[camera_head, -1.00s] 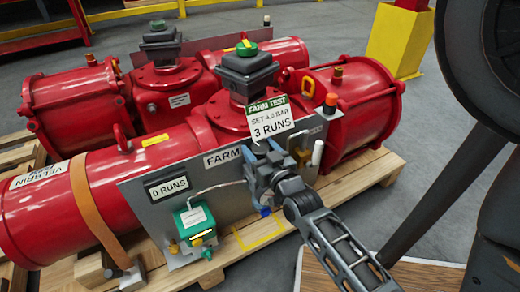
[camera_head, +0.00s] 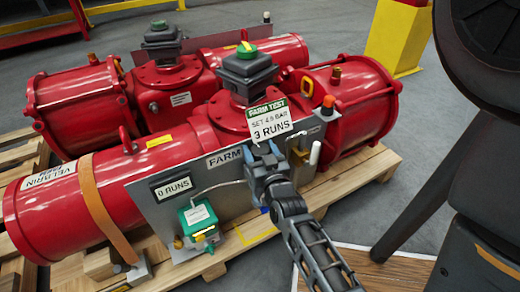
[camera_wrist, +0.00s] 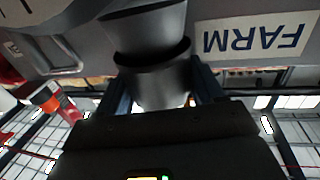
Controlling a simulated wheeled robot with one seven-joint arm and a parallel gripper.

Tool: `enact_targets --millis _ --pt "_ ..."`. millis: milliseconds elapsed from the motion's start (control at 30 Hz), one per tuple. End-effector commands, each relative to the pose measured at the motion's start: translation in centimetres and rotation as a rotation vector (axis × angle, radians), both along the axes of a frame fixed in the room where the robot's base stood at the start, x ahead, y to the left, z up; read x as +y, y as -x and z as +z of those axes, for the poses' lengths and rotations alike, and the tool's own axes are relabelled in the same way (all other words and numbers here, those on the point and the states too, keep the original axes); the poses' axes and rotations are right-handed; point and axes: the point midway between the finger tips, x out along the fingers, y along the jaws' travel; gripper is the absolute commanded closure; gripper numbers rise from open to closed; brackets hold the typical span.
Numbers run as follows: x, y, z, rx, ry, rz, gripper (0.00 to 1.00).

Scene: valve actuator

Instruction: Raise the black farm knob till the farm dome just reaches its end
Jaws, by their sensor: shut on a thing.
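The black farm knob (camera_wrist: 155,72) is a dark round piece between my gripper's two fingers in the wrist view, below a wider dark collar. In the head view my gripper (camera_head: 262,158) hides it, at the grey panel (camera_head: 226,190) just right of the FARM label (camera_head: 224,157). My gripper is shut on the knob. A green cap with a yellow mark (camera_head: 246,48) tops the dark box above the front red actuator. An orange-topped fitting (camera_head: 328,102) stands at the panel's right end. I cannot tell which of these is the farm dome.
A hanging FARM TEST card (camera_head: 270,120) is close above my gripper. A 0 RUNS display (camera_head: 173,187) and a green box (camera_head: 198,217) are left of it. A white-tipped lever (camera_head: 316,153) stands right. The wooden pallet (camera_head: 350,182) lies below.

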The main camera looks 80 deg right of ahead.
Motion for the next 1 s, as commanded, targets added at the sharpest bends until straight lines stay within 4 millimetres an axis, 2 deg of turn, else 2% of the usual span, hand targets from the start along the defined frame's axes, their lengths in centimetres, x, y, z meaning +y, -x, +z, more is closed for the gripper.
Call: enact_targets --millis 100,133,333,667,1000 --pt "0.1 0.1 -0.1 0.002 -0.001 0.0 0.64" --pt "0.1 0.1 -0.1 0.002 -0.001 0.0 0.32" --pt "0.0 0.0 -0.1 0.001 0.0 0.0 0.13" --pt "0.5 0.2 0.0 0.001 -0.002 0.001 0.12" --pt "5.0 2.8 0.1 0.002 -0.002 0.002 0.12"
